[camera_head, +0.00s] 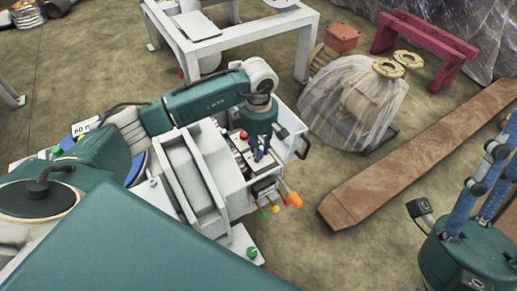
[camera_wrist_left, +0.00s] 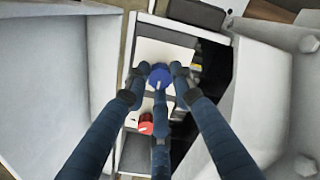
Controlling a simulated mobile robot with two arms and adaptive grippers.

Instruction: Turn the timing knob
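In the left wrist view, a round blue knob (camera_wrist_left: 160,75) with a pale mark sits on a white panel (camera_wrist_left: 168,50). My left gripper (camera_wrist_left: 160,72) has its three dark blue fingers around this knob, one tip at each side and one below, partly covering it. Whether the tips touch the knob cannot be made out. A red knob (camera_wrist_left: 146,122) is just below. In the head view, my left gripper (camera_head: 260,154) points down at the machine's panel and hides the blue knob. My right gripper (camera_head: 497,150) is at the right edge, fingers apart and empty, partly cut off.
Near the panel are a red button (camera_head: 244,135), a dark handle (camera_head: 303,147) and an orange-tipped part (camera_head: 295,200). A plastic-wrapped load (camera_head: 352,105), a rusty beam (camera_head: 425,150) and a white table frame (camera_head: 235,38) stand on the floor beyond.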

